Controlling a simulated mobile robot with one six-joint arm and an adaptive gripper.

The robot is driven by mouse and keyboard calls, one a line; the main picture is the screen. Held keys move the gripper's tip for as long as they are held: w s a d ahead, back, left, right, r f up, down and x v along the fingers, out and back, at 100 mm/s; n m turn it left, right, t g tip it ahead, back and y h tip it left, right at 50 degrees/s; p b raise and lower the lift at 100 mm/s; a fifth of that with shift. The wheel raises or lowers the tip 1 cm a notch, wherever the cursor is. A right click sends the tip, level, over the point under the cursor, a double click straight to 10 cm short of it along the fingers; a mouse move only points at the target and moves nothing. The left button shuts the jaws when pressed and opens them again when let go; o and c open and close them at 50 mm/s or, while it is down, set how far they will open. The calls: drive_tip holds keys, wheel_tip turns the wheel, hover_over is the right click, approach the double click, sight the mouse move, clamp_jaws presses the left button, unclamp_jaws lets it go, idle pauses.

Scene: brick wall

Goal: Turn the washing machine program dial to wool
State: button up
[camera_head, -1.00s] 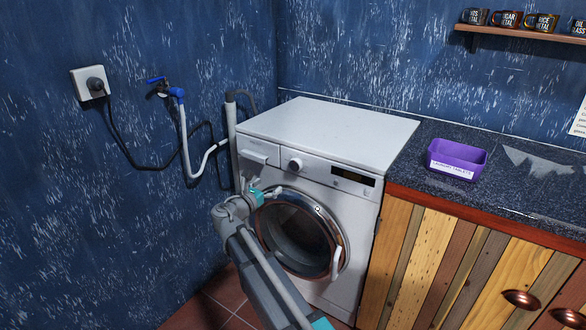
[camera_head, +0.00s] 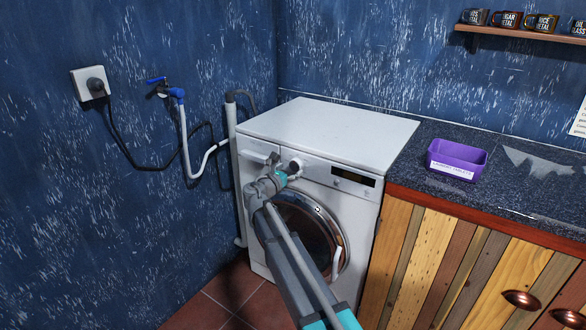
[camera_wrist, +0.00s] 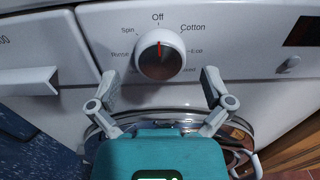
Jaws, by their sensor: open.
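The white washing machine (camera_head: 340,125) stands in the corner with its round door (camera_head: 310,225) shut. Its program dial (camera_wrist: 160,54) is a round knob with a red pointer line at the top, aimed at "Off" in the wrist view. "Spin", "Rinse" and "Cotton" are legible around it; the lower right labels are small and partly hidden. My gripper (camera_wrist: 158,92) is open and empty, just in front of and below the dial, one finger to each side and apart from it. In the head view, my gripper (camera_head: 287,173) is just below the dial (camera_head: 295,165).
The detergent drawer handle (camera_wrist: 28,82) sticks out left of the dial. A small button (camera_wrist: 288,64) and dark display (camera_wrist: 303,30) are to the right. A purple bin (camera_head: 456,160) stands on the counter (camera_head: 510,195). A tap (camera_head: 165,88) and hoses are at the left wall.

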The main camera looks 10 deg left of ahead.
drive_tip(key=shift+x, duration=0.8)
drive_tip(key=c, duration=1.1)
